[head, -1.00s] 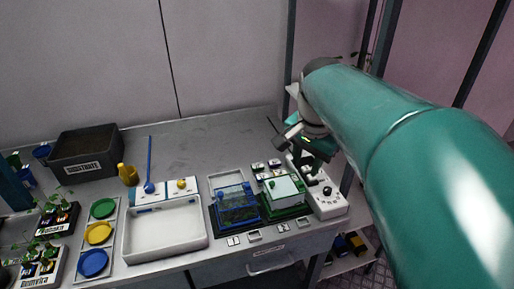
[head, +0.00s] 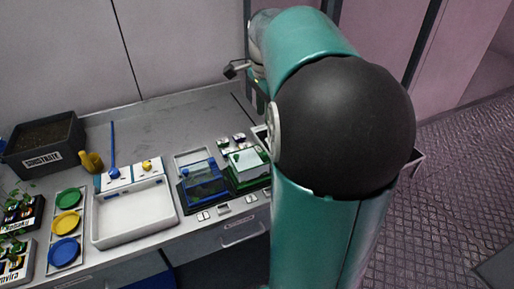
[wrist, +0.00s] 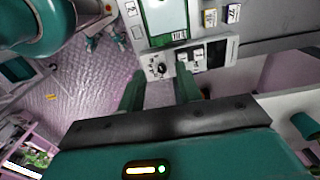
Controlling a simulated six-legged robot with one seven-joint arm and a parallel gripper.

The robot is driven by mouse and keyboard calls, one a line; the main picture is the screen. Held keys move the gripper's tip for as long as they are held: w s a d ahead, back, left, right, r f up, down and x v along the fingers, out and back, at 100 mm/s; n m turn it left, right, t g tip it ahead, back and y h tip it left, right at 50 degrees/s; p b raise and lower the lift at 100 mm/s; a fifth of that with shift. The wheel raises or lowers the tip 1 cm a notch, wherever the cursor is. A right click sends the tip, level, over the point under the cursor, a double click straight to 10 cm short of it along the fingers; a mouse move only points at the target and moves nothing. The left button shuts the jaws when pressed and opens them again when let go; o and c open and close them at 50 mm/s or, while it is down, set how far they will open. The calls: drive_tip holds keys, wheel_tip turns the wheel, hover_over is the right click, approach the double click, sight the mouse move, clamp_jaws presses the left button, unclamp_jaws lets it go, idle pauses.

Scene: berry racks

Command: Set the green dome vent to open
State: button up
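The green dome (head: 248,167) is a small green-framed box with a pale top, on the bench beside the blue dome (head: 204,184). A small green knob (head: 236,157) shows on its top; I cannot tell the vent's setting. In the wrist view a green-framed pale panel (wrist: 166,20), likely the same dome, shows at the top. My gripper (wrist: 159,90) is open and empty, its two green fingers apart. In the head view my gripper (head: 236,69) is above the back of the bench, apart from the dome.
A white control box with a black dial (wrist: 157,68) shows beyond my fingers. A white tray (head: 134,213), colored discs in a holder (head: 66,223) and a substrate bin (head: 45,145) stand to the left. My arm covers the bench's right end. Open floor (head: 465,150) lies right.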

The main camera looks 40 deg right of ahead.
sight(264, 153)
wheel_tip(264, 153, down, 14)
drive_tip(key=shift+r, duration=0.15)
idle(0.3)
clamp_jaws()
